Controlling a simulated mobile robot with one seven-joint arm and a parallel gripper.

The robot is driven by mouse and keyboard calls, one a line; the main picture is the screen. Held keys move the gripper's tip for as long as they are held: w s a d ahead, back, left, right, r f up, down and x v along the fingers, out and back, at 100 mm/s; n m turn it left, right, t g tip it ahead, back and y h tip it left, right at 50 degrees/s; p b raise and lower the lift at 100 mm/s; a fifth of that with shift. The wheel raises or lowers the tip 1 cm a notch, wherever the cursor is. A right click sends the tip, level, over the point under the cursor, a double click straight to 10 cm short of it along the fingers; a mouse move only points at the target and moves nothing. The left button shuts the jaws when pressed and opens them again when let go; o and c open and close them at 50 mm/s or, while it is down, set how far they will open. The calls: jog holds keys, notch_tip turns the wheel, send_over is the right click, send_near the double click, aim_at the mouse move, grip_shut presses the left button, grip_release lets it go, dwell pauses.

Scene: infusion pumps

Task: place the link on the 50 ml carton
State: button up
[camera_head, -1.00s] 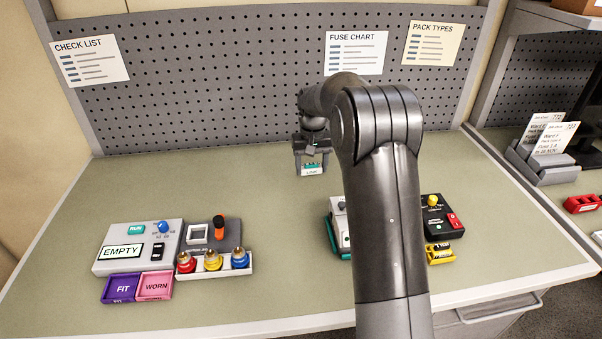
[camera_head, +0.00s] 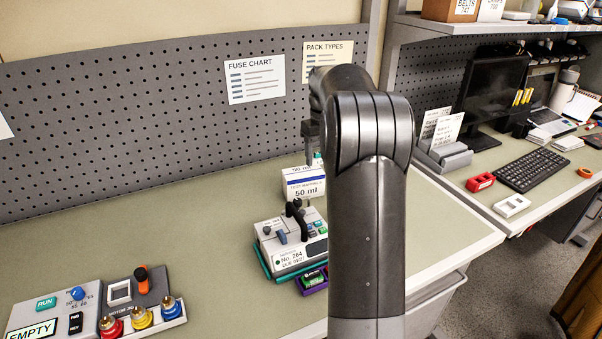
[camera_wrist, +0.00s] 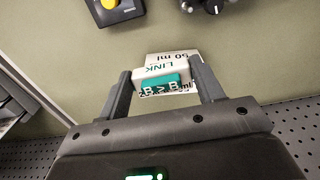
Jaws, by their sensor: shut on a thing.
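The link (camera_wrist: 162,75) is a small white block with a teal label. My gripper (camera_wrist: 165,84) is shut on it in the wrist view, one finger on each side. The 50 ml carton (camera_head: 304,186) is white with a blue band and stands behind the pump in the head view. In the wrist view the carton (camera_wrist: 172,58) shows partly behind the link. In the head view my gripper (camera_head: 312,158) is at the carton's top, mostly hidden by my arm; I cannot tell whether the link touches the carton.
A pump marked No. 264 (camera_head: 291,243) sits on a teal base in front of the carton, with a small purple tray (camera_head: 313,281) before it. A motor jig (camera_head: 140,303) is at lower left. The bench left of the carton is clear.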

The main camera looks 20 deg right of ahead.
jog(key=s+d+r, duration=0.2)
jog(key=s+d, duration=0.1)
jog(key=d, duration=0.3)
send_near(309, 169)
jog(key=s+a+f, duration=0.2)
jog(key=s, duration=0.3)
jog(key=shift+w+a+f, duration=0.1)
jog(key=shift+w+f, duration=0.05)
jog(key=shift+f, duration=0.95)
jog(key=shift+w+a+f, duration=0.1)
jog(key=shift+f, duration=0.95)
jog(key=o, duration=1)
jog(key=shift+f, duration=0.15)
